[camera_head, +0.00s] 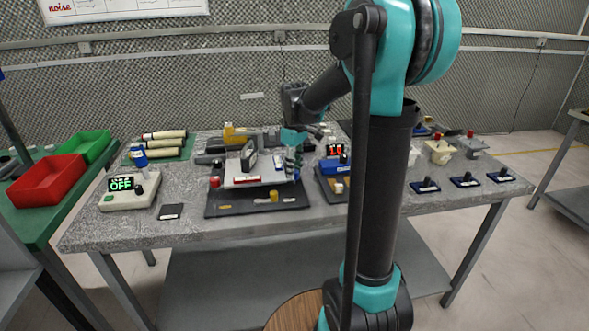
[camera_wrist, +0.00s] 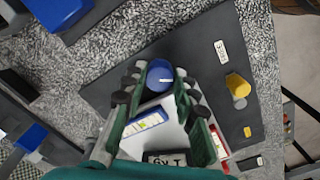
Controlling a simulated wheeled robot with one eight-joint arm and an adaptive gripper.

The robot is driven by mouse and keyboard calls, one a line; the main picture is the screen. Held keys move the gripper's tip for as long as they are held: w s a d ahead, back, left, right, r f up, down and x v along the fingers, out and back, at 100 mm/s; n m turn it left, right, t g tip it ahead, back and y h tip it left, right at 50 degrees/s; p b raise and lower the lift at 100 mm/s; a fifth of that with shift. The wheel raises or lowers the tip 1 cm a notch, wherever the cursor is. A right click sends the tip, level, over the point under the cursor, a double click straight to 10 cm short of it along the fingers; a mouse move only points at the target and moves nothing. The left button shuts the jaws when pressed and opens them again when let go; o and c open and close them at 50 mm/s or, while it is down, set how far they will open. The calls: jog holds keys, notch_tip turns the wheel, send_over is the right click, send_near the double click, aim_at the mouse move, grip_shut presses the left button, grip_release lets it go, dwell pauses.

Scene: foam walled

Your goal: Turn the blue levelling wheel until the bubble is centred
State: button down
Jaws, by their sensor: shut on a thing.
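The blue levelling wheel (camera_wrist: 160,75) shows between my fingertips in the wrist view, its round top facing the camera. My gripper (camera_wrist: 160,82) is shut on it, with a finger on either side. In the head view my gripper (camera_head: 292,168) is at the right end of a white levelling plate (camera_head: 240,182), and the wheel is hidden there. The plate also shows between my fingers in the wrist view (camera_wrist: 176,135), with a blue-edged label (camera_wrist: 147,122). I cannot make out the bubble in either view.
The plate stands on a dark mat (camera_head: 225,207). A yellow knob (camera_wrist: 238,86) stands on the mat beside the plate. A blue-topped device (camera_head: 335,167) is close to the right of my gripper. A control box (camera_head: 130,198) reading OFF stands at the left.

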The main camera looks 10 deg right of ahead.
dwell(0.3)
jog(key=c, duration=1.2)
grip_release()
jog(key=shift+r, duration=4.05)
